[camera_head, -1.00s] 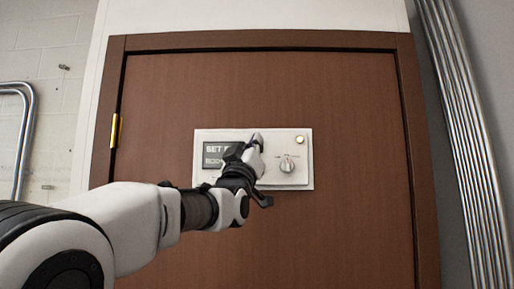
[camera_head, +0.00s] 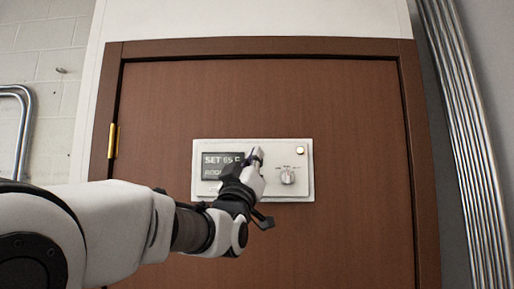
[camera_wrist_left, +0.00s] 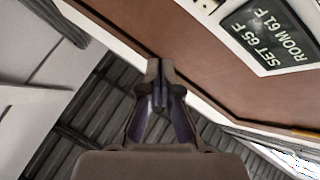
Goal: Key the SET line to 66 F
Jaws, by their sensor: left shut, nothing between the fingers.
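A white thermostat panel (camera_head: 300,185) is mounted on the brown door. The display in the left wrist view (camera_wrist_left: 268,38) reads SET 65 F and ROOM 61 F. My left gripper (camera_head: 257,156) is shut and empty, in front of the panel just right of the display. Its fingertips (camera_wrist_left: 160,65) are together; contact with the panel cannot be told. Buttons behind the gripper are hidden.
The brown door (camera_head: 350,100) sits in a brown frame with a brass hinge (camera_head: 112,141) at left. Metal pipes (camera_head: 465,140) run up the right wall, and a bent pipe (camera_head: 25,115) is at far left. The door right of the panel is clear.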

